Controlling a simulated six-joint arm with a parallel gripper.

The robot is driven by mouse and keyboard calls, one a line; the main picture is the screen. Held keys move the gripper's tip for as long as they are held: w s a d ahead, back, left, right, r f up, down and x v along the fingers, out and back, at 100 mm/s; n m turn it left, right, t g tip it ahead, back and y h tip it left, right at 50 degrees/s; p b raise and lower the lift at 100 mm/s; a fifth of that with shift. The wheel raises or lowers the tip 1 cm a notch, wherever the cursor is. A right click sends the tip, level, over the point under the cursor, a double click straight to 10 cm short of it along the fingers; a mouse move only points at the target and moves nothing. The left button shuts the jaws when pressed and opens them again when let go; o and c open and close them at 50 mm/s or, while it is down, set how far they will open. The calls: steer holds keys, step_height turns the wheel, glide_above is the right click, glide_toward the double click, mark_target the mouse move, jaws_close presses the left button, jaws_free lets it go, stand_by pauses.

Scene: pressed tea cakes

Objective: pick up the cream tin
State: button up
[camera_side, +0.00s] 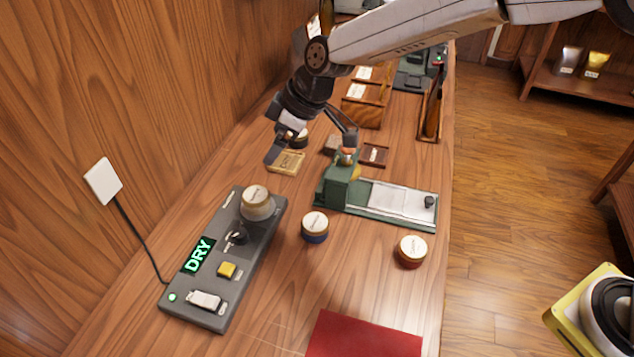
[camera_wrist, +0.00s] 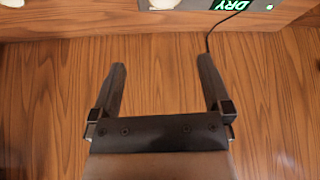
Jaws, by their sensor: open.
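A cream tin (camera_side: 257,203) with a pale lid stands on the grey device with the green DRY display, at its far end. In the wrist view, a pale round shape (camera_wrist: 162,4) on the dark device, cut by the top edge, looks like this tin. My gripper (camera_side: 312,147) is open, above the bench and beyond the tin, apart from it. In the wrist view, my gripper (camera_wrist: 162,65) has its fingers spread with only wood grain between them. A blue-sided tin (camera_side: 315,227) and a red-brown-sided tin (camera_side: 411,251) stand on the bench.
The grey device (camera_side: 213,306) has a knob and a yellow button. A green press (camera_side: 338,187) with a pale plate stands right of the tin. A small wooden tray (camera_side: 285,163) lies below my gripper. A red mat (camera_side: 365,337) lies in front; the wooden wall is left.

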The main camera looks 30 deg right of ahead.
steer(key=a, duration=0.2)
glide_toward(257, 194)
step_height(257, 194, down, 3)
steer(key=shift+w+a+r, duration=0.25)
steer(key=shift+w+a, duration=0.15)
steer(key=shift+w, duration=0.05)
steer(key=shift+f, duration=0.1)
steer(key=shift+x, duration=1.2)
steer(key=shift+w+a+f, duration=0.1)
steer(key=shift+x, duration=2.45)
steer(key=shift+a, duration=0.15)
